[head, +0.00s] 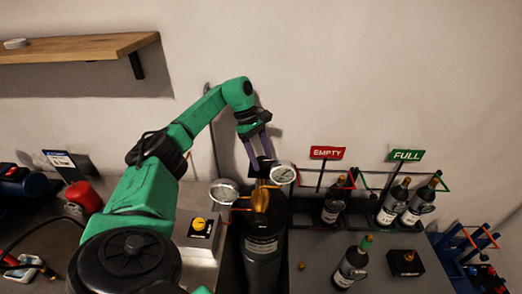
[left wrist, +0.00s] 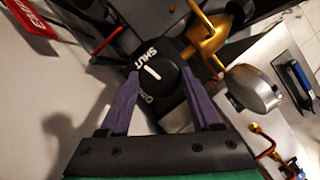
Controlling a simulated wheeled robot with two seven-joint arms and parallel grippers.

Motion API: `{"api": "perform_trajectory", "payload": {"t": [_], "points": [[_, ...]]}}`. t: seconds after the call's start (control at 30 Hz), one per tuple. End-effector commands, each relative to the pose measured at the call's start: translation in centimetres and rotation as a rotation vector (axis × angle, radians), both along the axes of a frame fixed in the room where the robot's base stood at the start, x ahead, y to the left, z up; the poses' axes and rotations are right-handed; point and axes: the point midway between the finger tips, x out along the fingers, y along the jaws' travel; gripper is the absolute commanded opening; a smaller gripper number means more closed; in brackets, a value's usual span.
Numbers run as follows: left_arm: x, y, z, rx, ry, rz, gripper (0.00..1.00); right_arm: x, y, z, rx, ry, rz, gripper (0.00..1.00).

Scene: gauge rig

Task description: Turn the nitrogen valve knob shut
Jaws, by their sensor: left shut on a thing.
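The nitrogen valve knob (left wrist: 168,84) is a round black knob, seen from above in the left wrist view. It carries a short white line; white letters reading SHUT lie at its upper edge and partly hidden green letters at its lower left. My left gripper (head: 260,158) is shut on the knob, with one purple finger on each side of it. In the head view the gripper hides the knob. Below are the brass regulator (head: 260,199), also in the left wrist view (left wrist: 208,42), and the black cylinder (head: 262,268). My right gripper is not in view.
Two round gauges, right (head: 283,174) and left (head: 223,192), flank the regulator closely. Dark bottles stand by the red EMPTY sign (head: 327,153) and green FULL sign (head: 406,156). A yellow-knobbed box (head: 199,229) is on the left bench. A wooden shelf (head: 80,47) hangs upper left.

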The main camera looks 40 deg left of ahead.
Motion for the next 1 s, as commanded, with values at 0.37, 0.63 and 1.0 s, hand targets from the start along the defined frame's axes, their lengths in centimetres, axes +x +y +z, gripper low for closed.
{"api": "perform_trajectory", "payload": {"t": [0.37,0.63,1.0], "points": [[0.21,0.04,0.23,0.0,-0.007,-0.16,0.09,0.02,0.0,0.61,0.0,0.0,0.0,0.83],[0.22,0.04,0.18,0.0,-0.007,-0.182,0.09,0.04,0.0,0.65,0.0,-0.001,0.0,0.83],[0.2,0.02,0.14,0.0,-0.006,-0.182,0.94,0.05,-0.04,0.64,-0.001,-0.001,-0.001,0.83]]}}
